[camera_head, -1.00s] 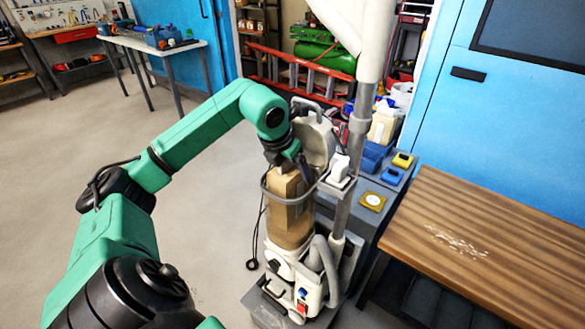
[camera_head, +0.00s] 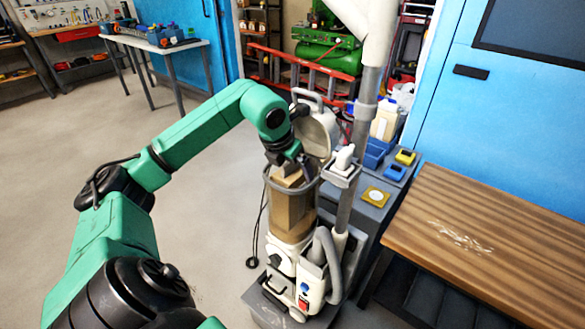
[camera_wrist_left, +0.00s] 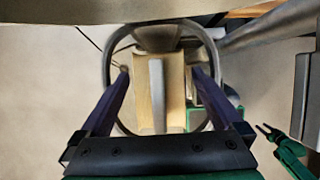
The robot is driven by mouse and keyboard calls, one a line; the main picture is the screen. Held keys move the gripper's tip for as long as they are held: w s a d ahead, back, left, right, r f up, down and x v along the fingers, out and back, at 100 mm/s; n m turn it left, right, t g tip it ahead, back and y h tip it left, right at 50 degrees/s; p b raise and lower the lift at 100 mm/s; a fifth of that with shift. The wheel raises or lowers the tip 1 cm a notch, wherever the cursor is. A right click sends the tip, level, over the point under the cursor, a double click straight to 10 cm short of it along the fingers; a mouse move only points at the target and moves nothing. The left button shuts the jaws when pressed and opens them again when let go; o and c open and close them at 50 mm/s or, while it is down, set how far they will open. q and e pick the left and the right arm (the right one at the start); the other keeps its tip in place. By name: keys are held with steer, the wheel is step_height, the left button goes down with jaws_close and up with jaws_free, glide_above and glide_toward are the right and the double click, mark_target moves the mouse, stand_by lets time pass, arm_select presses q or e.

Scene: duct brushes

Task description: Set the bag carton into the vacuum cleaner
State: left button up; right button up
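The vacuum cleaner (camera_head: 312,272) stands upright with its white lid (camera_head: 318,132) swung open at the back. The brown bag carton (camera_head: 291,210) stands upright in its body, inside the grey rim ring (camera_head: 266,182). The wrist view shows the carton (camera_wrist_left: 174,92) from above, with a pale upright tab (camera_wrist_left: 157,98) on it. My left gripper (camera_head: 290,160) is right above the carton. In the wrist view its fingers (camera_wrist_left: 161,80) are spread apart on both sides, with gaps to the carton. My right gripper (camera_wrist_left: 266,131) shows small at lower right, its prongs apart and empty.
A grey pole (camera_head: 358,135) rises close behind the cleaner. A grey low cabinet (camera_head: 385,222) with small boxes and a wooden bench (camera_head: 490,235) stand at right. A red ladder (camera_head: 290,75) lies behind. The floor at left is clear.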

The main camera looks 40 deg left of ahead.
arm_select(q)
steer(key=shift+s+f, duration=0.25)
steer(key=shift+f, duration=0.3)
steer(key=r, duration=0.4)
steer(key=shift+s+r+b, duration=0.1)
steer(key=shift+s+b, duration=0.25)
steer(key=shift+b, duration=0.05)
steer(key=s+p+v, duration=0.1)
steer(key=v, duration=1.7)
steer(key=shift+s+a+p, duration=0.3)
steer(key=shift+a, duration=0.1)
